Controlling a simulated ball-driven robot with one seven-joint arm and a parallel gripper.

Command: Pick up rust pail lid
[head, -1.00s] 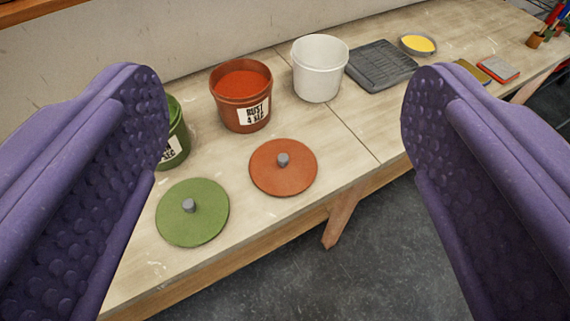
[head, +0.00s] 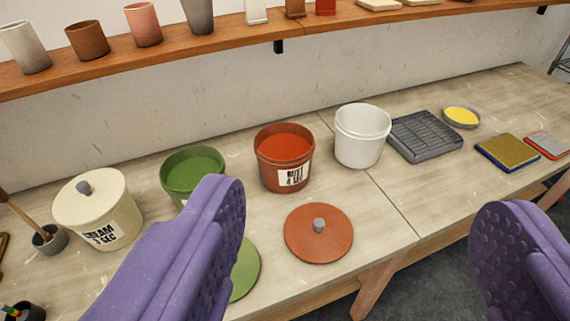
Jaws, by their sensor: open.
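The rust pail lid (head: 334,246) is a flat rust-orange disc with a grey knob (head: 319,225) on top. It lies on the table in front of the rust pail (head: 269,175), which is open and labelled. My gripper (head: 350,232) has two purple padded fingers, wide open and empty. In the picture the lid shows between the fingers, farther off than they are, with no contact seen. The left finger covers part of the green lid (head: 247,271) and the lower part of the green pail (head: 191,165).
A lidded cream pail (head: 115,218) stands left, a white bucket (head: 362,148) and grey tray (head: 426,136) right. A wooden shelf (head: 180,52) with cups runs along the wall. Bare tabletop lies right of the rust lid.

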